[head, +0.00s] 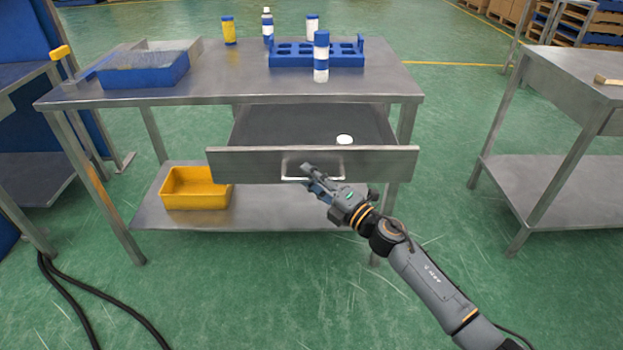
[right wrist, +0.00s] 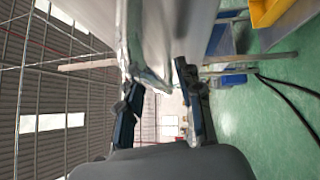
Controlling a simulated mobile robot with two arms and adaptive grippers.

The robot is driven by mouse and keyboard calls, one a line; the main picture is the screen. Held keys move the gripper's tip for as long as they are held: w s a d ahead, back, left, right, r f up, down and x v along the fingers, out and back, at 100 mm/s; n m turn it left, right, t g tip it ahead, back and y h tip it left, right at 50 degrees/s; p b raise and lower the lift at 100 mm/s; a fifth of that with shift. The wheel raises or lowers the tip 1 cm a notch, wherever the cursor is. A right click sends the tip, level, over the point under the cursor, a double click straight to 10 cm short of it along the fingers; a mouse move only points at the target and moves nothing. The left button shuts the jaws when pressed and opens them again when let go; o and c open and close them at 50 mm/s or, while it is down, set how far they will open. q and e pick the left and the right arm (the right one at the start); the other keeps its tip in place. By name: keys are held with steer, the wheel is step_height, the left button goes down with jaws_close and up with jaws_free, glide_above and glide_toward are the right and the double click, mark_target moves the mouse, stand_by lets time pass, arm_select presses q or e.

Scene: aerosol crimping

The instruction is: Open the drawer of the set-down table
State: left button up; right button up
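The set-down table (head: 232,88) is a grey steel table with a lower shelf. Its drawer (head: 240,165) is pulled well out towards me, and a round white cap (head: 344,140) lies inside at the right. The drawer front carries a metal handle (head: 333,178), which also shows in the right wrist view (right wrist: 150,82). My right gripper (head: 312,178) is at the handle, and its fingers are spread apart in the right wrist view (right wrist: 158,98). The handle bar lies near the fingertips; I cannot tell whether they touch it. My left gripper is out of view.
On the tabletop stand a blue rack (head: 316,61), a blue-and-white can (head: 321,57), a yellow can (head: 229,31) and a blue tray (head: 144,70). A yellow bin (head: 194,188) sits on the lower shelf. Another steel table (head: 570,78) stands at right.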

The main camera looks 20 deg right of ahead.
steer(key=v, duration=1.2)
stand_by(0.3)
